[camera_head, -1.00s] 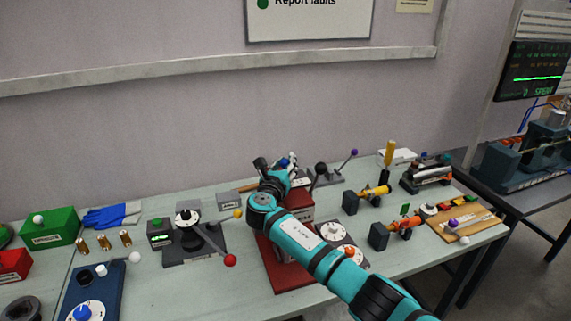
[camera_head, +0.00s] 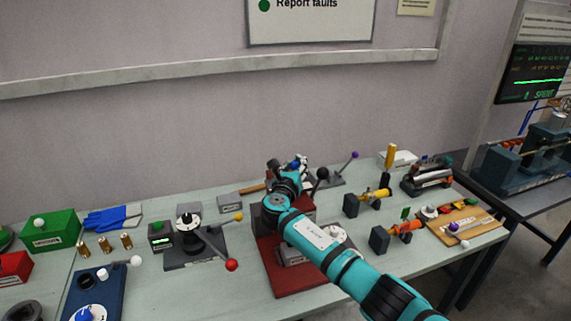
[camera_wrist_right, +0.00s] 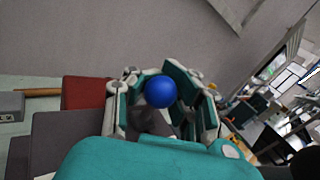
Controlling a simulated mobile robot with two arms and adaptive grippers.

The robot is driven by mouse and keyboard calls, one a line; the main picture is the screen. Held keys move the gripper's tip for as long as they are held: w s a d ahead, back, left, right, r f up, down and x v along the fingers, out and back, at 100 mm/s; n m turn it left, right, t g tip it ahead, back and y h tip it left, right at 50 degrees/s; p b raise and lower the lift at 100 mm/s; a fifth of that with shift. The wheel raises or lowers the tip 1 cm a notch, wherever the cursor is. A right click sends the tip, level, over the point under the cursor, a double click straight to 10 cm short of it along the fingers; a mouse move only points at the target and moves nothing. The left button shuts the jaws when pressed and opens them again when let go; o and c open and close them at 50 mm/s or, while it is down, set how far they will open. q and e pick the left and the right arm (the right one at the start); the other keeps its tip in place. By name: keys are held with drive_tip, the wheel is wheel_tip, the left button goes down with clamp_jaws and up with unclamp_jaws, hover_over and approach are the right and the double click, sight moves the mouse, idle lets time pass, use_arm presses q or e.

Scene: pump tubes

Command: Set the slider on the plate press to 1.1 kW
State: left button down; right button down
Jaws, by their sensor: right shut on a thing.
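The red press-like machine (camera_head: 290,282), which I take to be the plate press, stands mid-bench; my right arm hides much of its top and front. My right gripper (camera_head: 298,164) is behind its top, small in the head view. In the right wrist view, the gripper (camera_wrist_right: 163,88) is shut on a round blue knob (camera_wrist_right: 160,92), with teal-lined fingers on both sides. A dark, blurred part lies below the knob. I cannot read any slider scale or kW value. My left gripper is not in view.
A black-ball lever (camera_head: 322,174) and a purple-ball lever (camera_head: 354,155) stand close right of my gripper. A red-ball lever (camera_head: 231,265) reaches toward the press from the left. Orange (camera_head: 403,226) and yellow (camera_head: 376,194) devices stand to the right.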

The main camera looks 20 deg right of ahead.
drive_tip(key=shift+s+d+f, duration=0.2)
drive_tip(key=shift+d+f, duration=0.1)
drive_tip(key=shift+f, duration=0.3)
drive_tip(key=c, duration=1.9)
unclamp_jaws()
drive_tip(key=o, duration=0.5)
drive_tip(key=shift+s+a+r, duration=0.1)
drive_tip(key=shift+s+r, duration=0.25)
drive_tip(key=shift+s, duration=0.1)
drive_tip(key=shift+c, duration=0.2)
drive_tip(key=o, duration=0.4)
drive_tip(key=shift+s+r, duration=0.15)
drive_tip(key=shift+r, duration=0.1)
drive_tip(key=shift+w, duration=0.25)
drive_tip(key=shift+s+a, duration=0.1)
drive_tip(key=shift+a, duration=0.05)
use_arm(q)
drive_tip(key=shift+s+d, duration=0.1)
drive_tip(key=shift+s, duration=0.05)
use_arm(e)
drive_tip(key=v, duration=1.1)
drive_tip(key=shift+s, duration=0.4)
drive_tip(key=shift+f, duration=0.1)
